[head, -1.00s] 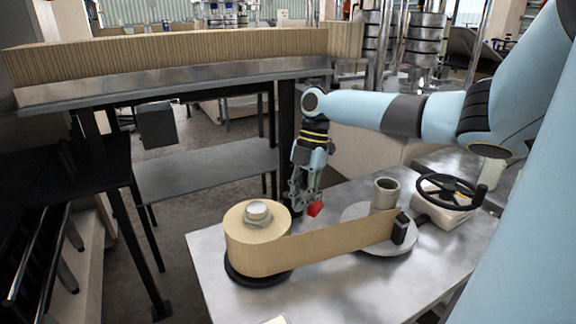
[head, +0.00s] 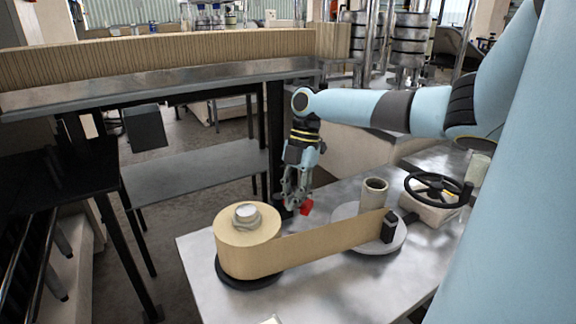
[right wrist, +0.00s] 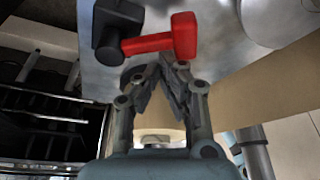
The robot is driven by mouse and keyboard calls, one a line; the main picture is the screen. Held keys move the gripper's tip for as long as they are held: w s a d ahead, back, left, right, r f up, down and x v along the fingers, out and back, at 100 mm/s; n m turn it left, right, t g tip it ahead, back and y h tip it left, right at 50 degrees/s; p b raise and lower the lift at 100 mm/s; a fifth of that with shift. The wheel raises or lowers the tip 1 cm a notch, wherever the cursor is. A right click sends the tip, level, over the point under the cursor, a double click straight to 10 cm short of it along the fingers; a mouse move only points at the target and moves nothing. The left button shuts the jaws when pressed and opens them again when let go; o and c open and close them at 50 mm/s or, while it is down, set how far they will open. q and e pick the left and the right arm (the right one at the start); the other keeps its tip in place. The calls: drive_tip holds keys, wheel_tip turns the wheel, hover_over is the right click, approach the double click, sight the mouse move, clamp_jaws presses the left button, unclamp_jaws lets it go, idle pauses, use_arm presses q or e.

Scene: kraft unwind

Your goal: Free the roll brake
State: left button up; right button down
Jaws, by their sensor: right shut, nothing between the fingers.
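The roll brake shows in the right wrist view as a red handle (right wrist: 160,43) on a black block (right wrist: 115,25). In the head view the red handle (head: 306,207) stands on the metal table behind the paper strip. My right gripper (head: 292,207) is at the handle's left, pointing down. In the right wrist view my right gripper (right wrist: 163,60) has its fingertips together just below the handle, with nothing between them. I cannot tell whether they touch it. The kraft roll (head: 247,250) stands on a black base. My left gripper is not in view.
A paper strip (head: 335,243) runs from the roll to a black clip (head: 389,226) by a grey core (head: 374,193) on a round plate. A black handwheel (head: 438,188) stands at the right. The front of the metal table (head: 330,290) is mostly clear.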

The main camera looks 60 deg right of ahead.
drive_tip(key=v, duration=1.1)
drive_tip(key=shift+r, duration=0.3)
drive_tip(key=shift+d, duration=0.1)
